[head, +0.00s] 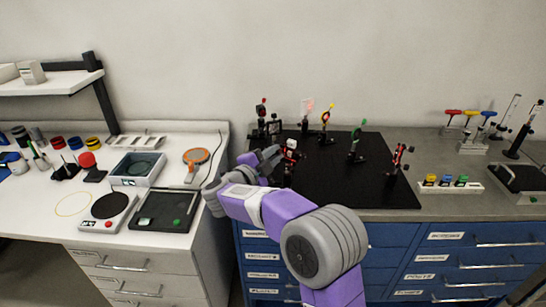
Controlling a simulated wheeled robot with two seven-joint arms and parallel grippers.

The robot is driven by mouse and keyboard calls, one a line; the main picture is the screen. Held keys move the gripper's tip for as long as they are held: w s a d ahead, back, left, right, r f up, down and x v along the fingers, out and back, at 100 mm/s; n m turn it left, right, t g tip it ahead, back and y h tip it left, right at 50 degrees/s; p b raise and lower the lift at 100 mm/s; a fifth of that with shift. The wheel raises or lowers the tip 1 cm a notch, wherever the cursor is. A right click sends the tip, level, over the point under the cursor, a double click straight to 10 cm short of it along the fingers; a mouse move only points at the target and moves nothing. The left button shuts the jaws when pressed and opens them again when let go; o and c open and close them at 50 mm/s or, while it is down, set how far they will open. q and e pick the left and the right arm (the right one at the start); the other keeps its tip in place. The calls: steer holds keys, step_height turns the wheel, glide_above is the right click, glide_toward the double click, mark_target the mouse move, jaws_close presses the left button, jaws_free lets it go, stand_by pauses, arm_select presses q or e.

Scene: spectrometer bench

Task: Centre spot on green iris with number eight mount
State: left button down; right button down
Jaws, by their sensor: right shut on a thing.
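The green iris (356,143) stands upright on a post on the black breadboard (330,188), right of its middle. A small mount with red and white parts (290,149) stands near the board's left side. My right gripper (274,156) reaches in over the board's left part and is shut at this mount, low on its left side. The exact grip is too small to see clearly. No number is readable on any mount, so I cannot tell which is number eight. The light spot cannot be made out on the iris. My left gripper is not in view.
Other mounts stand on the board: a dark one with a red top (262,113), a yellow-topped one (326,122) and a red and black one (397,160). My right forearm crosses the board's front left. Coloured knobs (447,181) sit right of the board.

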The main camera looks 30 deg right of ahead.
steer(key=shift+f, duration=0.1)
steer(key=c, duration=1.1)
jaws_free()
steer(key=shift+o, duration=0.2)
steer(key=shift+a, duration=0.15)
steer(key=p+v, duration=0.1)
steer(key=v, duration=0.6)
steer(key=shift+s+a, duration=0.15)
steer(key=shift+s, duration=0.05)
